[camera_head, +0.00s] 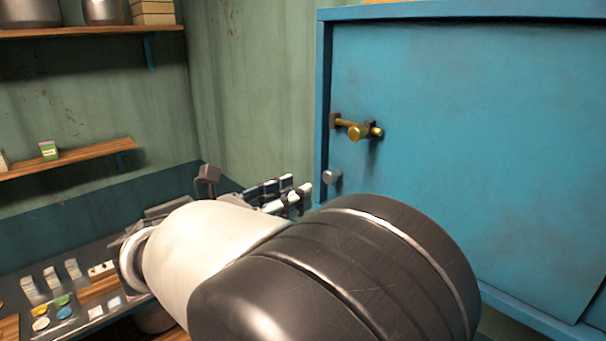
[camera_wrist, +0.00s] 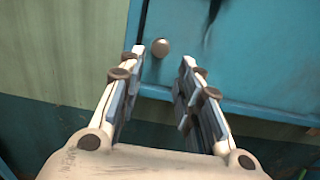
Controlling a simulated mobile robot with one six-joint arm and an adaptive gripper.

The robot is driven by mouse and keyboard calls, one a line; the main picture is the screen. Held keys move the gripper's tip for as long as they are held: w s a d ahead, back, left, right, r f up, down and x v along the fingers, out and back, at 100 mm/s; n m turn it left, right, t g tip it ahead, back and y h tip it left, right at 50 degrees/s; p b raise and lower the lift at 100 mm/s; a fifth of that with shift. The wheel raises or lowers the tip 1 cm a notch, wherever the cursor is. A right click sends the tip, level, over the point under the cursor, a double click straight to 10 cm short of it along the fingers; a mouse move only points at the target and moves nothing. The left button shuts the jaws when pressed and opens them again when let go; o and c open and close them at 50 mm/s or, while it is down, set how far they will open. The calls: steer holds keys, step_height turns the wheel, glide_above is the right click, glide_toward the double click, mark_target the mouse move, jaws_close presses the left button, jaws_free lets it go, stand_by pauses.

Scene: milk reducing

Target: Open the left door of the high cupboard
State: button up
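The blue cupboard door (camera_head: 470,150) fills the right of the head view and looks shut in its frame. A brass bolt (camera_head: 357,130) sits near its left edge, with a dark bracket at its left end; I cannot tell whether it is engaged. A small grey round knob (camera_head: 332,177) is below the bolt, and it also shows in the wrist view (camera_wrist: 160,47). My gripper (camera_head: 297,187) is left of the knob in the head view. In the wrist view my gripper (camera_wrist: 163,58) is open and empty, with the knob just beyond the gap between its fingertips.
Wooden shelves (camera_head: 80,158) hang on the green wall at left. A dark counter (camera_head: 20,285) with several small items is at lower left. The cupboard's blue frame (camera_head: 322,100) borders the door's left edge. My arm covers the lower middle of the head view.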

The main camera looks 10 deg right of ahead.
mark_target(326, 178)
steer(key=p+x, duration=0.1)
steer(key=x, duration=1)
steer(key=shift+a, duration=0.1)
steer(key=shift+s, duration=0.1)
steer(key=shift+c, duration=0.4)
jaws_close()
